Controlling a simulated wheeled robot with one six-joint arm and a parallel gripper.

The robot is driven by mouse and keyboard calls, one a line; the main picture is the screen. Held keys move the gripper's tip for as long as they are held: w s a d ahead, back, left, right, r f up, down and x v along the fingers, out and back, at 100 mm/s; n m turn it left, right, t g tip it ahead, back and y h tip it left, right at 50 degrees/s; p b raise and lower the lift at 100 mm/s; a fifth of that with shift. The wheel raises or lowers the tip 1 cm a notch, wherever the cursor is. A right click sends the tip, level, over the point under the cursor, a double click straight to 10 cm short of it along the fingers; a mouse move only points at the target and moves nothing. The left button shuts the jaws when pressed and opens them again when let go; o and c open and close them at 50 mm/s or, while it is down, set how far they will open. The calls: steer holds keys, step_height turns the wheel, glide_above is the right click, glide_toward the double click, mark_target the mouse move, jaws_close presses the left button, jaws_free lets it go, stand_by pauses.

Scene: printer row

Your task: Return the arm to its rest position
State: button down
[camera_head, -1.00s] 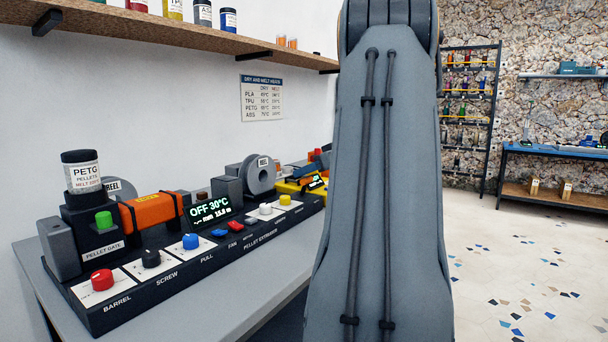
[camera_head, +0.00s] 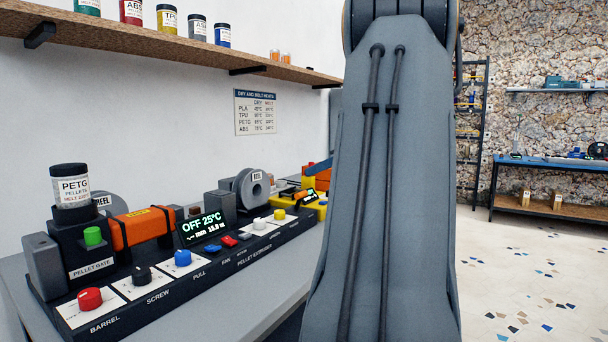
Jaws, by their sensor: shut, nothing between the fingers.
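My arm (camera_head: 395,180) rises through the middle right of the head view as a large grey link with two dark cables along it. It hides part of the wall and floor behind it. My gripper is outside the picture. The pellet extruder (camera_head: 215,262) stands on the bench at the left, apart from the visible arm link in the picture. Its display (camera_head: 203,227) reads OFF 25°C.
The grey bench (camera_head: 240,308) runs along the left wall. A wooden shelf (camera_head: 150,42) with several jars hangs above it. A dark rack (camera_head: 472,150) and a blue-topped workbench (camera_head: 560,163) stand at the back right. The speckled floor (camera_head: 530,270) at the right is clear.

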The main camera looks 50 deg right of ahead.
steer(key=shift+s+r, duration=0.15)
steer(key=shift+s, duration=0.3)
stand_by(0.3)
